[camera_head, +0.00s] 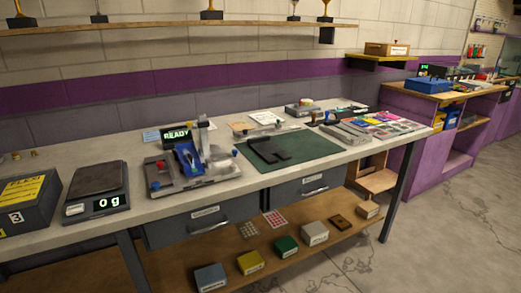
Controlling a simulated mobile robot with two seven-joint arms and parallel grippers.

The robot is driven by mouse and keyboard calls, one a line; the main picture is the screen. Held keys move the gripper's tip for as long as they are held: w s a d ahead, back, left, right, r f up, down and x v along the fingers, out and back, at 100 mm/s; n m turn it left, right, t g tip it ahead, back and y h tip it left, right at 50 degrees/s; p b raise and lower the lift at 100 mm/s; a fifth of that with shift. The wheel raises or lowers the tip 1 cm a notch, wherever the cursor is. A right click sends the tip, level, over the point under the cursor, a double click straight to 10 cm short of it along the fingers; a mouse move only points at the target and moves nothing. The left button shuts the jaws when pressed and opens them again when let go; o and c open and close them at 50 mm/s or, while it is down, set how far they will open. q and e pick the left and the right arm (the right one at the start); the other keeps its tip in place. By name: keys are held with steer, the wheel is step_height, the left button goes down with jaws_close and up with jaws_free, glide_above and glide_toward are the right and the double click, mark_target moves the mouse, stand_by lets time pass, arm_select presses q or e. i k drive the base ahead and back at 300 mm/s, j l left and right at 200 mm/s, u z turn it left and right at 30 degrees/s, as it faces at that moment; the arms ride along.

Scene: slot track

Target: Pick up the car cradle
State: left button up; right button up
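A dark, low, bracket-like piece (268,151) lies on the green mat (309,144) on the bench; it may be the car cradle, but no label on it is readable. To its left, a grey fixture (213,171) holds a tilted blue part (186,158), with a red knob on its left side. I cannot tell for sure which of these is the car cradle. Neither of my grippers is in view.
A scale (95,190) reading 0 g and a black box (26,202) with a yellow label stand on the left. A READY display (176,134) stands behind the fixture. Colored cards (390,124) lie at the right. Small boxes (286,246) sit on the lower shelf (325,222).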

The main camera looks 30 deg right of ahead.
mark_target(263, 145)
steer(key=i+l, duration=0.15)
steer(key=l, duration=0.25)
steer(key=i+l+u, duration=0.15)
steer(key=l, duration=0.6)
steer(key=i+u, duration=0.05)
